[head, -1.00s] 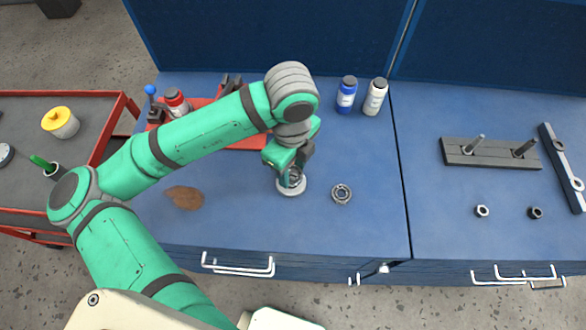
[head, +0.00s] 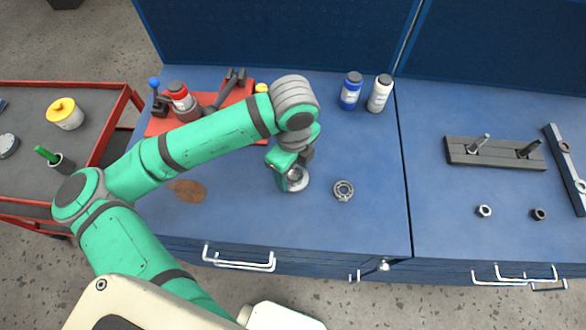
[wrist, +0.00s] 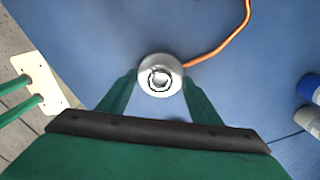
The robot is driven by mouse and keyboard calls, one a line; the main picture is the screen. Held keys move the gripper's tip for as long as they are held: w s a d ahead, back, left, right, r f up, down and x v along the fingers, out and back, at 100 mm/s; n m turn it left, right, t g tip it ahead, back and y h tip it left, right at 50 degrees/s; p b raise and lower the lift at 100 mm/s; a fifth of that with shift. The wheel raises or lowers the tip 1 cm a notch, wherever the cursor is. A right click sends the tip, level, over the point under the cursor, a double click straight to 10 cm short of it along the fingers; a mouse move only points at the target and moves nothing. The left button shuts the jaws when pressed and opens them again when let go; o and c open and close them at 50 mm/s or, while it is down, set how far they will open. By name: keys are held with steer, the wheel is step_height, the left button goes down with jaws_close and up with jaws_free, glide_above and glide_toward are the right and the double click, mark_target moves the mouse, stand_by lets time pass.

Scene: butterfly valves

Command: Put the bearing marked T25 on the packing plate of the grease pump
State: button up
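My gripper (wrist: 161,76) points down at the bench, with its two green fingers apart on either side of a round silver plate (wrist: 142,84). An orange hose runs from this plate in the wrist view. A ring-shaped piece, seemingly a bearing (wrist: 161,79), shows on the middle of the plate, with a visible gap to each finger. In the head view the plate (head: 297,187) is partly hidden by my gripper (head: 290,172). A second bearing (head: 343,190) lies on the bench to the right. No T25 marking is readable on either.
A blue bottle (head: 350,92) and a white bottle (head: 379,94) stand at the back. A red tray (head: 160,127) with tools is partly behind my arm. A grey block with pegs (head: 494,154) and two small nuts sit at right. The bench front is clear.

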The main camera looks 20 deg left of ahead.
steer(key=shift+w+r, duration=0.1)
step_height(320, 180, up, 12)
stand_by(0.5)
stand_by(0.5)
